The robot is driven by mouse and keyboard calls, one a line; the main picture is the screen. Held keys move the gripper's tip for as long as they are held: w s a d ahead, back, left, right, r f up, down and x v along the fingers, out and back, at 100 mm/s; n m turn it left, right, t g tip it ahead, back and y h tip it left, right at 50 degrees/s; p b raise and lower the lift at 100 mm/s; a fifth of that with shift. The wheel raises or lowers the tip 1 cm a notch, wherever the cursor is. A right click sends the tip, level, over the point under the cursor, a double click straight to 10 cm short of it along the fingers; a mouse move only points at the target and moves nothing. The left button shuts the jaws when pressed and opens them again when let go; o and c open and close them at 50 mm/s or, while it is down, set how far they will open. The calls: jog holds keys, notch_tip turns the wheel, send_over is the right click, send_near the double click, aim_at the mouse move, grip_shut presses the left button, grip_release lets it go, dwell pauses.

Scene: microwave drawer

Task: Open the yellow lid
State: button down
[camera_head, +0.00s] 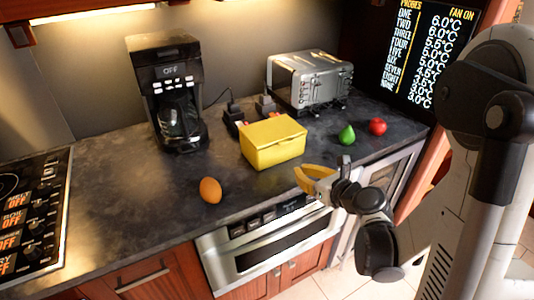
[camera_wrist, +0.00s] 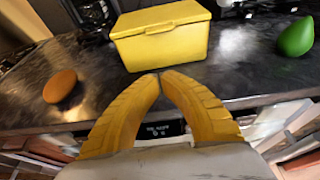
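A yellow box (camera_head: 272,146) stands on the dark counter, its yellow lid (camera_head: 273,130) down and closed. In the wrist view the box (camera_wrist: 163,48) is straight ahead, past the fingertips, with its lid (camera_wrist: 160,16) on top and a small handle on the front edge. My gripper (camera_head: 299,175) is at the counter's front edge, in front and to the right of the box. In the wrist view the two yellow fingers of my gripper (camera_wrist: 158,75) meet at their tips with nothing held between them. The tips look apart from the box.
A brown egg (camera_head: 210,190) lies left of the box. A green pear (camera_head: 347,134) and a red apple (camera_head: 378,127) lie to its right. A coffee maker (camera_head: 170,90) and a toaster (camera_head: 309,80) stand behind. A microwave drawer (camera_head: 268,250) is below the counter edge.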

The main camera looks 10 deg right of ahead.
aim_at(281, 150)
jog(key=b+x, duration=0.1)
jog(key=x, duration=0.8)
jog(key=shift+w+d+f+b, duration=0.1)
jog(key=shift+w+f+b, duration=0.1)
jog(key=shift+b, duration=0.15)
notch_tip(281, 150, up, 3)
jog(key=shift+r, duration=0.15)
jog(key=shift+w+r, duration=0.1)
jog(key=shift+r, duration=0.4)
